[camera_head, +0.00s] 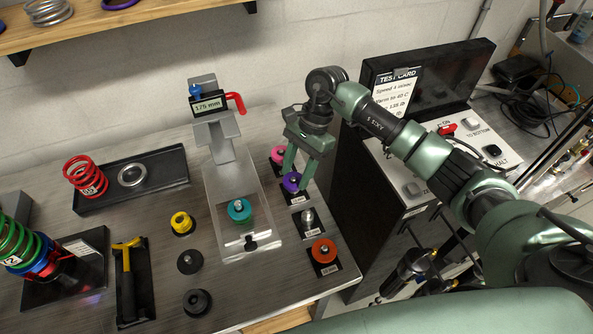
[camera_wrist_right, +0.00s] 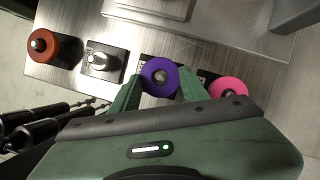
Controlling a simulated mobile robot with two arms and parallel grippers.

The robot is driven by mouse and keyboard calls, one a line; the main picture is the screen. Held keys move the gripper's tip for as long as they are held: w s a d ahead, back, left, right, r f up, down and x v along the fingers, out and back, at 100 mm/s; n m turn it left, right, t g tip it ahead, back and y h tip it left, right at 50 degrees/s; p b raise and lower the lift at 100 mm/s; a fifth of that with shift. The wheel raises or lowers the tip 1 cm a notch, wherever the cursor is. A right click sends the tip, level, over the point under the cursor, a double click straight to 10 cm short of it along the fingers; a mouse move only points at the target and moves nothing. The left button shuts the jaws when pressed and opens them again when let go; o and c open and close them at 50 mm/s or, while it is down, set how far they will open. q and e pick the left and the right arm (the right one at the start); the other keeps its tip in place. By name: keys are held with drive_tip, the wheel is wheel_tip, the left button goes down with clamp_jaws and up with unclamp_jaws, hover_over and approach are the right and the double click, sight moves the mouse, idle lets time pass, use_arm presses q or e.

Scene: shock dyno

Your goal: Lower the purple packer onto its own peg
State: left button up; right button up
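The purple packer (camera_head: 291,182) is around a peg in the row right of the clear plate, between the pink packer (camera_head: 278,154) and a bare silver peg (camera_head: 307,217). The peg's tip shows in its hole. In the right wrist view the purple packer (camera_wrist_right: 160,77) sits between the two green fingertips, which appear to touch its sides. My right gripper (camera_head: 295,178) points down and is shut on it. I cannot tell whether the packer rests fully on its base. My left gripper is not in view.
An orange packer (camera_head: 324,251) sits at the near end of the row. A teal packer (camera_head: 240,210) is on the clear-plated stand (camera_head: 225,180). A yellow packer (camera_head: 182,223) and black pieces lie left. The dark test-card cabinet (camera_head: 365,205) stands close right of the row.

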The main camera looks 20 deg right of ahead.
drive_tip(key=o, duration=0.3)
drive_tip(key=shift+o, duration=0.2)
drive_tip(key=shift+r, duration=0.1)
